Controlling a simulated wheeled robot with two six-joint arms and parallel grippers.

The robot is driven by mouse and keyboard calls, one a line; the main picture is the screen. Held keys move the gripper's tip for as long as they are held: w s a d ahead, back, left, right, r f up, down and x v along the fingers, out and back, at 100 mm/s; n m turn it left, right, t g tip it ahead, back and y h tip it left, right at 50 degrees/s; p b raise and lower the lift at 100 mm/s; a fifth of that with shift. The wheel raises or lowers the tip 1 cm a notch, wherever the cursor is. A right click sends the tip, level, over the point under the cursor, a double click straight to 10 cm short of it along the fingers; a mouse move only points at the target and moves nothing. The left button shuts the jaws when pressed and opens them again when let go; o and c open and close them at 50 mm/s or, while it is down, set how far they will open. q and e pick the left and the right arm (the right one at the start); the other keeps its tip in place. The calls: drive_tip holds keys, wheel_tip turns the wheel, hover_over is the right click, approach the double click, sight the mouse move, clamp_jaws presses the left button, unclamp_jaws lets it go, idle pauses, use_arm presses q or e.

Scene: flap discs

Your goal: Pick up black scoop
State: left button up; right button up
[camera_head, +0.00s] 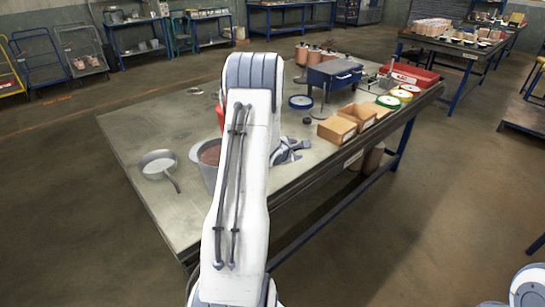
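I cannot make out a clearly black scoop. A grey, pan-like scoop with a dark handle (158,164) lies on the left part of the workbench (140,125). A grey bucket (197,157) with reddish-brown contents stands beside my raised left arm, which hides part of it. My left gripper (292,150) shows partly behind that arm, low over the bench, right of the bucket. Its fingertips are too small and covered to tell open from shut. Only a link of my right arm shows at the lower right corner; its gripper is out of view.
Open cardboard boxes (337,129), a blue box (334,74), a blue-rimmed disc (300,102), a red case (410,76) and copper-coloured canisters (314,56) stand on the bench's right half. A red item (220,117) shows beside my arm. The bench's far left is clear.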

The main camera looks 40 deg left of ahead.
use_arm(q)
clamp_jaws()
idle(1.3)
